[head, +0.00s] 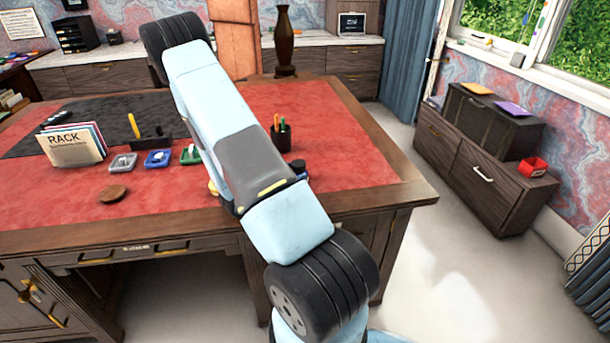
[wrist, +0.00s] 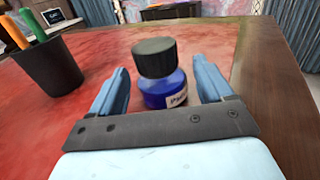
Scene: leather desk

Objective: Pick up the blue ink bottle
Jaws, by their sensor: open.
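The blue ink bottle (wrist: 165,92) stands upright on the red desk top in the wrist view. It has a dark cap and a white label turned to the right. My gripper (wrist: 160,74) is open, with one blue finger on each side of the bottle and visible gaps to it. In the head view a small dark round top (head: 298,166) shows just right of my arm and seems to be the bottle's cap. My gripper is hidden behind my arm in that view.
A black pen cup (wrist: 48,62) with green and orange pens stands left of the bottle. The desk's wooden edge (wrist: 262,75) runs along the right. In the head view, a rack of papers (head: 72,146), small colored items and a round wooden coaster (head: 112,193) lie farther left.

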